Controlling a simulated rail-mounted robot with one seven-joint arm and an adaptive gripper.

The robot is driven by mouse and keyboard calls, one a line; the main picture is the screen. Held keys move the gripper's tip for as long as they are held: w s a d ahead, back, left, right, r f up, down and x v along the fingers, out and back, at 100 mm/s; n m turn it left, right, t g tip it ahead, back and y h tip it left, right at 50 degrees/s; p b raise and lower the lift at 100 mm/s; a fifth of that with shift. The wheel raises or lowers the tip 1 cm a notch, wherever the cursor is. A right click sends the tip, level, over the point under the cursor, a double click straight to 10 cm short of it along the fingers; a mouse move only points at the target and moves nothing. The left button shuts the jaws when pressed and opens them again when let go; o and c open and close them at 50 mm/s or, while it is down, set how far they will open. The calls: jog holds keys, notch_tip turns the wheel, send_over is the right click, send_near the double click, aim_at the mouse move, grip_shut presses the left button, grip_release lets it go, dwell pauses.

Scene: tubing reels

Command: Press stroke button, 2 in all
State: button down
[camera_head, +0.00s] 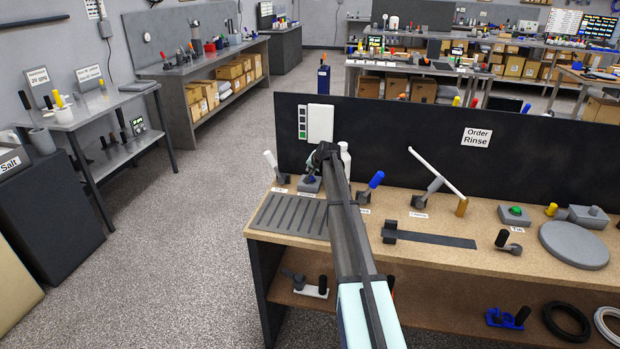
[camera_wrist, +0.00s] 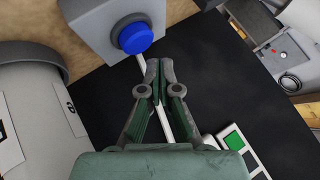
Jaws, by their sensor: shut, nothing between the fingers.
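A blue round button (camera_wrist: 135,38) on a grey box (camera_wrist: 110,22) is at the top of the wrist view. In the head view the grey box (camera_head: 310,186) stands at the back left of the wooden bench, partly behind my arm. Its label is too small to read, so I cannot confirm it is the stroke button. My gripper (camera_wrist: 160,64) is shut and empty. In the wrist view its fingertips are just below and right of the button; I cannot tell if they touch it. In the head view my gripper (camera_head: 316,158) is over the box.
A white bottle (camera_head: 346,160) stands close by my gripper. A white-handled lever (camera_head: 274,166) and a blue-handled lever (camera_head: 374,183) flank the box. A slotted grey plate (camera_head: 288,215) lies in front. A black panel (camera_head: 400,135) rises behind. A green button (camera_head: 515,211) sits farther right.

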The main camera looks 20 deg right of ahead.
jog(key=shift+r+p, duration=0.6)
jog(key=shift+r, duration=1.65)
